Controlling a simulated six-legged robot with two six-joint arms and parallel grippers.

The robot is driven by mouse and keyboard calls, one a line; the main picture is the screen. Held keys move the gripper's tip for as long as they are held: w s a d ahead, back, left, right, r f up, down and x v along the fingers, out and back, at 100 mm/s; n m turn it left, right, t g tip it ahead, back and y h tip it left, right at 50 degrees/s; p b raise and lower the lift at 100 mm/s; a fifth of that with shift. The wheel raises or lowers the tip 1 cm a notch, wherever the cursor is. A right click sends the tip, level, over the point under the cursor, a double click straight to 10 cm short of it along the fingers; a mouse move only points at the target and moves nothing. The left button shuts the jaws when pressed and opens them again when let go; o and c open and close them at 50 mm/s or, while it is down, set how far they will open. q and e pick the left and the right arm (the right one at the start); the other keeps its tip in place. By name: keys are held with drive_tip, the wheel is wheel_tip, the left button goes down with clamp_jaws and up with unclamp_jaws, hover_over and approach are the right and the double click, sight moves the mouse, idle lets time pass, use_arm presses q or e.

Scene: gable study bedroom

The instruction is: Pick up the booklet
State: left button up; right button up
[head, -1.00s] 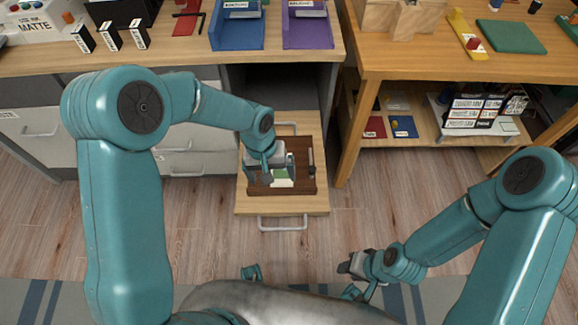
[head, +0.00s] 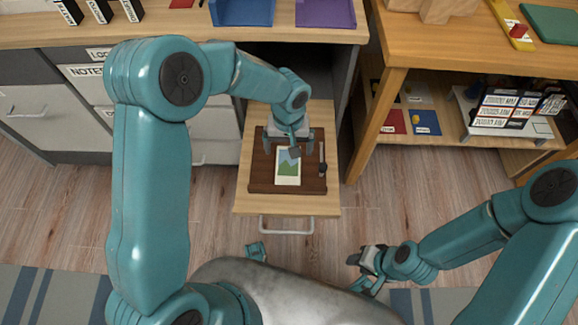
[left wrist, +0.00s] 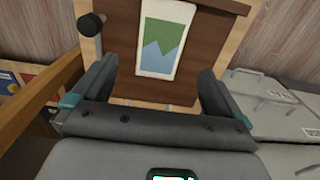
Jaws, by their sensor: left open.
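The booklet (head: 288,168), a pale-edged sheet with a green and blue picture on its face, lies flat on a dark brown tray (head: 261,178) in the pulled-out wooden drawer. It also shows in the left wrist view (left wrist: 165,40), beyond my open fingers. My left gripper (head: 289,143) is over the far end of the tray, its fingers apart and nothing between them; the arm partly hides the booklet's far edge. My right gripper (head: 358,259) is low over the floor at the right, away from the drawer; its jaw opening is unclear.
The drawer handle (head: 286,226) faces me. Blue (head: 242,10) and purple (head: 325,12) bins stand on the desk above. A shelf with boxes (head: 512,108) is at the right. The floor in front is free.

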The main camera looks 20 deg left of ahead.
sight(288, 163)
use_arm(q)
wheel_tip(288, 163, down, 3)
drive_tip(key=shift+f, duration=0.1)
wheel_tip(288, 163, down, 5)
drive_tip(key=b, duration=0.2)
drive_tip(key=shift+w+a+b, duration=0.1)
drive_tip(key=shift+w+b, duration=0.05)
drive_tip(key=shift+b, duration=0.15)
drive_tip(key=c, duration=1.1)
